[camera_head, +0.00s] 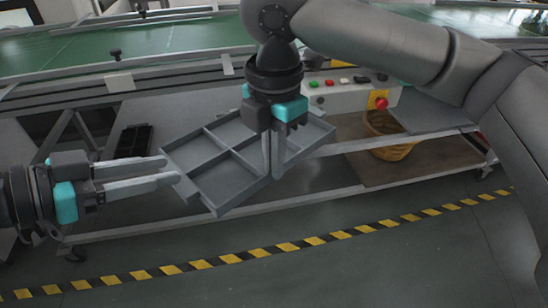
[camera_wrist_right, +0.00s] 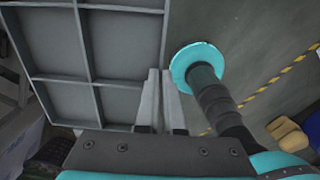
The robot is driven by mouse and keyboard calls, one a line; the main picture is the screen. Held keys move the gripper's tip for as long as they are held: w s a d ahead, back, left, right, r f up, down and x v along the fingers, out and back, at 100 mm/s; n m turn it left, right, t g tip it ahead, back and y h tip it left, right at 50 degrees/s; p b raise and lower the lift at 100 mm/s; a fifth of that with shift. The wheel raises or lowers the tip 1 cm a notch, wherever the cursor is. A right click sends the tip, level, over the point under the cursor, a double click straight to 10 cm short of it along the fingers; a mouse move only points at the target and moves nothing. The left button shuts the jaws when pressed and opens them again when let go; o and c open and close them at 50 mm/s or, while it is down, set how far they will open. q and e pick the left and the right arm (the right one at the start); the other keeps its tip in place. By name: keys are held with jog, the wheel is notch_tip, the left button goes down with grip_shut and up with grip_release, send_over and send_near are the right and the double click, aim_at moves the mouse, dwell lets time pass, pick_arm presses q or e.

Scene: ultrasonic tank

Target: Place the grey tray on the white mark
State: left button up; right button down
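The grey tray (camera_head: 228,131), divided into several compartments, is held up tilted in front of the bench in the head view. Its wall also shows in the right wrist view (camera_wrist_right: 94,25). My right gripper (camera_head: 277,170) comes down from above, and its fingers close around the tray's edge wall; in the wrist view the fingers (camera_wrist_right: 162,100) are close together there. My left gripper (camera_head: 171,169) reaches in from the left with its fingertips at the tray's left edge, seemingly closed on it. I cannot make out a white mark.
A green-topped conveyor (camera_head: 170,43) runs across the back. A control panel with a red button (camera_head: 378,102) is behind the tray. A wicker basket (camera_head: 388,150) stands on the lower shelf. Yellow-black tape (camera_head: 230,258) crosses the open floor.

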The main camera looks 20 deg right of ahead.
pick_arm(q)
jog(key=w+a+f+n+t+y, duration=0.4)
jog(key=w+a+f+n, duration=0.45)
jog(key=a+f, duration=0.4)
jog(key=s+a+f+n+g+y, duration=0.1)
jog(key=a+f+n+y, duration=0.2)
jog(key=f, duration=0.7)
jog(key=s+a+f+n+g+y, duration=0.1)
jog(key=a+f+y, duration=0.3)
jog(key=f, duration=0.7)
jog(key=s+a+f+g+y, duration=0.1)
jog(key=s+a+f+g, duration=0.15)
jog(key=s+f, duration=1.4)
jog(key=s+d+f+m+g, duration=0.1)
jog(key=s+d+f, duration=0.2)
jog(key=s+f, duration=0.2)
jog(key=s+d+f+m+g, duration=0.1)
jog(key=s+f, duration=0.4)
jog(key=s, duration=0.7)
jog(key=d+g, duration=0.1)
jog(key=d, duration=0.1)
jog(key=shift+s+d+f+y, duration=0.25)
jog(key=shift+d+f+y, duration=0.1)
jog(key=shift+y, duration=0.05)
